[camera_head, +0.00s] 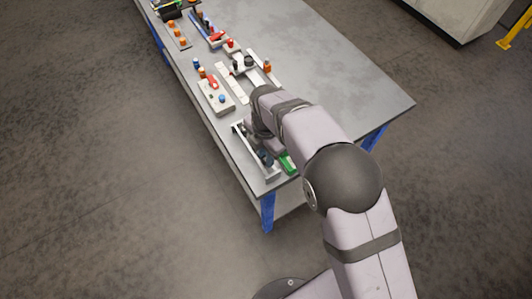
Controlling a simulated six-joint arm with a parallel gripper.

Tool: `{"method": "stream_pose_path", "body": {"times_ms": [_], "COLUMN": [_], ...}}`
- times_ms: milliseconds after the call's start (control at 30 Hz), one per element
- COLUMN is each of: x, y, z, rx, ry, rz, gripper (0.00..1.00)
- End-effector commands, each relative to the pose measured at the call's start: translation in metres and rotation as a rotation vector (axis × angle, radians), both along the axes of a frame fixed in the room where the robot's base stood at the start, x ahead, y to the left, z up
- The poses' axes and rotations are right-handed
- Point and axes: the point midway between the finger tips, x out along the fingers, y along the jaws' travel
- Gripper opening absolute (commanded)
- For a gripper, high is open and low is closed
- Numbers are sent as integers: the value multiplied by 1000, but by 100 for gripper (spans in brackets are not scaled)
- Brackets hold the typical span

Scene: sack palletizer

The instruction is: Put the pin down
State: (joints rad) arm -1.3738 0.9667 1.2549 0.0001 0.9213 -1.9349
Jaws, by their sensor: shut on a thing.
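My gripper (268,142) is low over the near end of the table, beside a narrow pale tray (242,138). My wrist and forearm cover most of it from above, so its fingertips do not show clearly. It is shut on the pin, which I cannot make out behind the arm. A dark round piece (265,158) sits at the near end of the tray, and I cannot tell what it is. A green block (288,164) is just right of it.
The grey table (340,85) is clear on its right side. Along its left edge stand a pale box with a blue knob (222,98), white plates (232,84), an orange piece (267,66) and several red and orange parts farther back. A yellow stand (512,32) is on the floor.

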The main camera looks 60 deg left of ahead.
Motion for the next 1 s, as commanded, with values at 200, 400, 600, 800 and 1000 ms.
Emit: {"method": "stream_pose_path", "body": {"times_ms": [200, 400, 600, 800, 1000], "x": [0, 0, 0, 0, 0], "y": [1, 0, 1, 1, 0], "z": [-3, -6, -12, -14, -14], "rx": [2, 2, 2, 2, 2], "ry": [-1, -1, -1, -1, -1], "rz": [0, 0, 0, 0, 0], "gripper": [0, 0, 0, 37, 39]}}
